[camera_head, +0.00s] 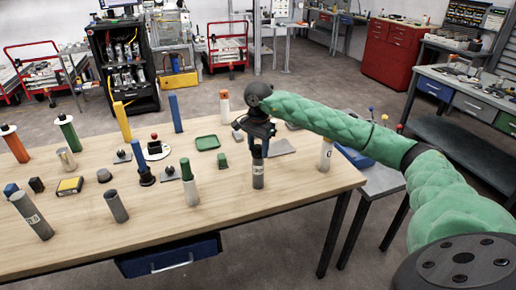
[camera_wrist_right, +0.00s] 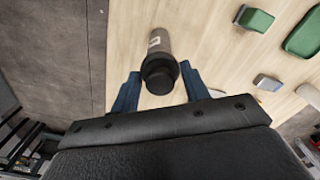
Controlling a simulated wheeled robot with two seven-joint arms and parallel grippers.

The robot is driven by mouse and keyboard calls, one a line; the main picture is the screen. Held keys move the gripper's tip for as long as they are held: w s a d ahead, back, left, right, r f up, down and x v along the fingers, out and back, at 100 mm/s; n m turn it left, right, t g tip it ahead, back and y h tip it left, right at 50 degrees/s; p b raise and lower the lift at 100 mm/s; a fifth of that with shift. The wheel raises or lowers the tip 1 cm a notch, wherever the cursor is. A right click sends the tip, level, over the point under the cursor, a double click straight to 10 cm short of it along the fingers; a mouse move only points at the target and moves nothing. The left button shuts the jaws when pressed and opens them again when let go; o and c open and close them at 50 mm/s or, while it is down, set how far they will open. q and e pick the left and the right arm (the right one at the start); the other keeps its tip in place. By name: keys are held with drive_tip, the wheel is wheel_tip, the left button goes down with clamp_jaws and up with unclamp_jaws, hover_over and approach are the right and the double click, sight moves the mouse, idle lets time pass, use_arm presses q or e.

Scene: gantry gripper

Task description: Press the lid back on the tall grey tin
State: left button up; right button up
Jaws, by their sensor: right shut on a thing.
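A tall grey tin (camera_head: 258,178) with a dark mark on its side stands upright near the right part of the wooden table. A dark round lid (camera_head: 257,154) is at its top, in line with it; I cannot tell whether it is fully seated. My right gripper (camera_head: 258,146) comes down from above and is shut on the lid. In the right wrist view the black lid (camera_wrist_right: 158,77) sits between the two blue fingers of the gripper (camera_wrist_right: 160,82), with the grey tin (camera_wrist_right: 160,42) beyond it. My left gripper is not in view.
The wooden table (camera_head: 190,232) holds other upright cylinders, including a light one (camera_head: 325,155) to the right and a grey one (camera_head: 116,207) to the left. A green tray (camera_head: 207,142) and a green block (camera_head: 222,162) lie left of the tin. The table's front edge is clear.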

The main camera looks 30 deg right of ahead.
drive_tip(key=shift+f+b, duration=0.2)
drive_tip(key=shift+b, duration=0.6)
idle(1.4)
idle(0.4)
drive_tip(key=o, duration=1.6)
drive_tip(key=shift+r, duration=0.1)
drive_tip(key=shift+r+p, duration=0.95)
drive_tip(key=shift+r, duration=2.5)
clamp_jaws()
